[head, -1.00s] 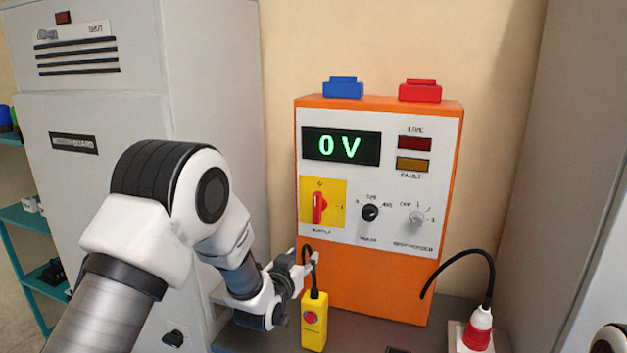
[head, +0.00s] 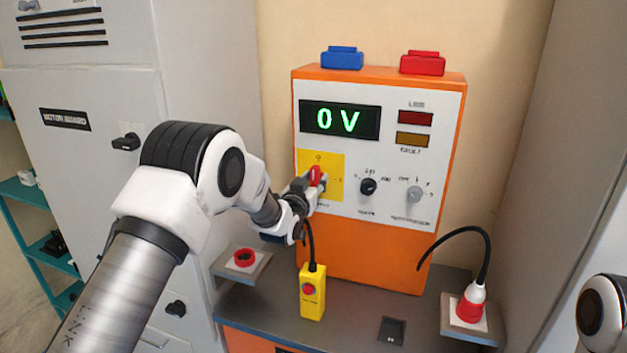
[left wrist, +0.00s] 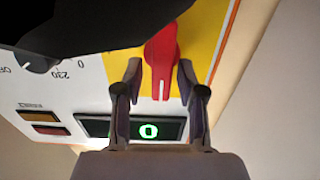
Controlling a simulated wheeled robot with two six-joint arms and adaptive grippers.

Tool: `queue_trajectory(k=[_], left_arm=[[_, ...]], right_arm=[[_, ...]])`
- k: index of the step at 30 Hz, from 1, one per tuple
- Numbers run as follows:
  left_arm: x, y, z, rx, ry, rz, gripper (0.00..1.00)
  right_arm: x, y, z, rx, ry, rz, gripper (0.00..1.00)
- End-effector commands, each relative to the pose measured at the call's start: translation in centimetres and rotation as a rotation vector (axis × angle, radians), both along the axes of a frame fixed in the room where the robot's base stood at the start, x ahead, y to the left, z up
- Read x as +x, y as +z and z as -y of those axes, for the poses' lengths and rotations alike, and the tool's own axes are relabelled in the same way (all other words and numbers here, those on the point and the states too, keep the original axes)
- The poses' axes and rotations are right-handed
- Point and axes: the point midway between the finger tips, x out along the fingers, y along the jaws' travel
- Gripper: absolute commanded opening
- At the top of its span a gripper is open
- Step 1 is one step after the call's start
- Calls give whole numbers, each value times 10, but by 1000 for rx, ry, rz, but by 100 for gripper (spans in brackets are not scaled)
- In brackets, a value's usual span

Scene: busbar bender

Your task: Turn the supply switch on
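The supply switch is a red handle (head: 316,176) on a yellow plate (head: 335,165) at the left of the orange and white supply panel. The handle stands upright, pointing at the mark above it. My left gripper (head: 318,186) is at the switch from below left. In the left wrist view, its two fingers (left wrist: 158,75) stand on either side of the red handle (left wrist: 161,60), with narrow gaps seeming to show between. The display (head: 340,120) reads 0 V. My right gripper is not in view; only part of my right arm shows at the right edge.
A yellow pendant box (head: 313,292) with a red button stands below my left gripper, with a black cable. A red plug (head: 471,300) sits at the right. Blue and red blocks top the panel. Black and grey knobs (head: 368,186) are right of the switch.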

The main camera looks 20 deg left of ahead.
Motion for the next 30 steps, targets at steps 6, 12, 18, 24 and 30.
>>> queue_trajectory(k=[6,12,18,24,30], left_arm=[[0,-1,0,0,0,-1,0],[0,-2,0,8,0,-2,0],[0,-4,0,60,0,-1,0],[0,-6,1,176,1,4,0],[0,-7,3,346,1,10,0]], right_arm=[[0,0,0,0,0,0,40],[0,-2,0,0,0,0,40],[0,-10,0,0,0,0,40],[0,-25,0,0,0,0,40],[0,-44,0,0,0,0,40]])
